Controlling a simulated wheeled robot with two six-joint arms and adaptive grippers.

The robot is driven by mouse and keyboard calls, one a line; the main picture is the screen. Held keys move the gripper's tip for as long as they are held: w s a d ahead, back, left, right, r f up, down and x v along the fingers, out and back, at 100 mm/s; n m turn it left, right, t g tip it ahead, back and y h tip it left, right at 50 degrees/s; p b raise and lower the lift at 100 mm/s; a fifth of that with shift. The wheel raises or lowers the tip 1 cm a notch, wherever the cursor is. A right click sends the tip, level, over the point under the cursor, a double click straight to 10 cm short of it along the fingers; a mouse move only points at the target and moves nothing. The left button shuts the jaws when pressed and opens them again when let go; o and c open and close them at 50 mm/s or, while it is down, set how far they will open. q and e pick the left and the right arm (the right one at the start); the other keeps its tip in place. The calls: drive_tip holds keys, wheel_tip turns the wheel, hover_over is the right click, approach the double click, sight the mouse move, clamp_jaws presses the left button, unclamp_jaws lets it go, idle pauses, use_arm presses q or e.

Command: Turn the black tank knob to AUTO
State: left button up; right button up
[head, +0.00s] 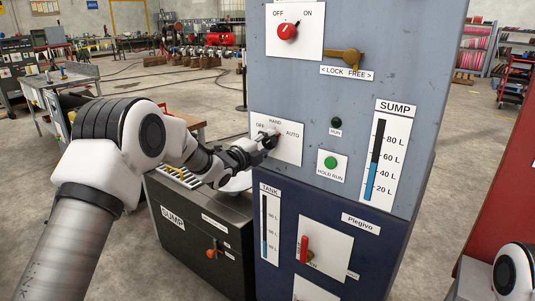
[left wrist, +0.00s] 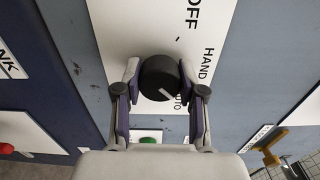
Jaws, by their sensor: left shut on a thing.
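The black tank knob (left wrist: 158,78) sits on a white plate (head: 290,149) marked OFF, HAND and AUTO. In the left wrist view its white pointer line slants to the lower right, toward the AUTO label. My left gripper (head: 267,140) is shut on the knob, with one finger on either side of it in the left wrist view. In the head view the gripper hides most of the knob. My right gripper is out of view; only a white part of my right arm shows at the lower right of the head view.
Above the plate are a red OFF/ON knob (head: 288,32) and a brass lever (head: 345,56). To its right are a black RUN button (head: 336,123) and a green HOLD RUN button (head: 330,162). A red-handled switch (head: 304,248) is below. A dark SUMP box (head: 205,240) stands under my left arm.

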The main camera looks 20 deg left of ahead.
use_arm(q)
drive_tip(key=shift+f+m+b, duration=0.1)
drive_tip(key=shift+m+b, duration=1.35)
drive_tip(key=shift+m, duration=0.05)
drive_tip(key=o, duration=1.1)
drive_tip(key=shift+d, duration=0.1)
drive_tip(key=shift+o, duration=0.2)
drive_tip(key=v, duration=1.2)
